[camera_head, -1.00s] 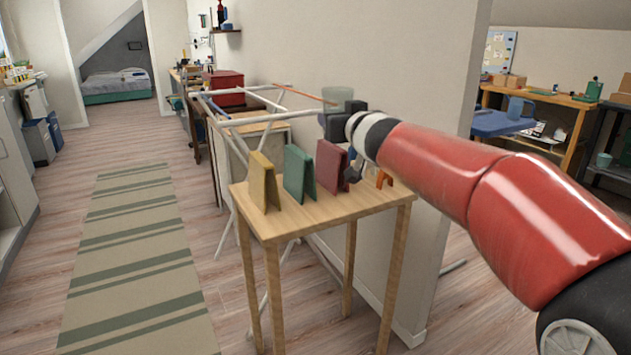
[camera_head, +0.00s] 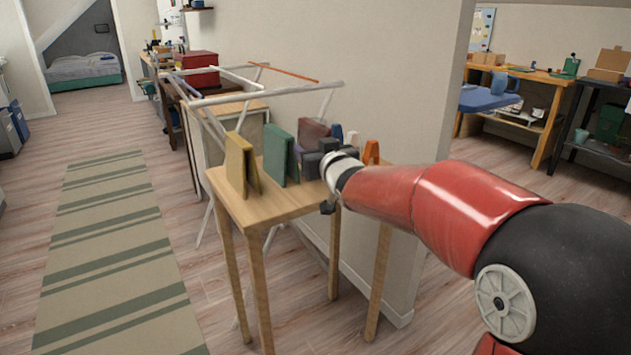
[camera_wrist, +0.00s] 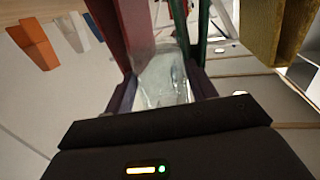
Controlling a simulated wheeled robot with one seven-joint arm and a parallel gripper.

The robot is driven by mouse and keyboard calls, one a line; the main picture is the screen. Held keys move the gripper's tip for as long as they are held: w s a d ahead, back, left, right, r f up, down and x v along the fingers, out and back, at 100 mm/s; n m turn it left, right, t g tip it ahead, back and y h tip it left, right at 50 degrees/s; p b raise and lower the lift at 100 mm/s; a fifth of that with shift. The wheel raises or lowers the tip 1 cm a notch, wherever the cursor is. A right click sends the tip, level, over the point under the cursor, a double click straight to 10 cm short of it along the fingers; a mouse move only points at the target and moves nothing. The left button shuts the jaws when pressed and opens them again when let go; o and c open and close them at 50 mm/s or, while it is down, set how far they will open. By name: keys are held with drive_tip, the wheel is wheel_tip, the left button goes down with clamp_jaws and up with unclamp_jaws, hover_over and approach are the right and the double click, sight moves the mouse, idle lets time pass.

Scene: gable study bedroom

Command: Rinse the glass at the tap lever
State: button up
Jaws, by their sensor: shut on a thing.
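My gripper (camera_head: 311,158) is low over the small wooden table, in front of the maroon upright board (camera_head: 312,131). In the wrist view its jaws (camera_wrist: 163,88) are shut on a clear glass (camera_wrist: 163,76), one finger on each side. The maroon board (camera_wrist: 137,28) and the green board (camera_wrist: 203,30) show just beyond the glass; I cannot tell whether it touches them. In the head view I cannot make out the glass clearly around the gripper. I see no tap lever in either view.
The wooden table (camera_head: 262,207) also bears a yellow board (camera_head: 240,163), a green board (camera_head: 281,154) and an orange piece (camera_head: 371,152). A white drying rack (camera_head: 225,97) stands behind it. A striped rug (camera_head: 115,250) lies on open floor at left.

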sight(316, 191)
drive_tip(key=shift+f, duration=3.15)
drive_tip(key=shift+f+b, duration=0.2)
drive_tip(key=shift+b, duration=0.15)
drive_tip(key=o, duration=1.1)
drive_tip(key=shift+r, duration=0.1)
drive_tip(key=shift+r, duration=0.1)
drive_tip(key=v, duration=1.2)
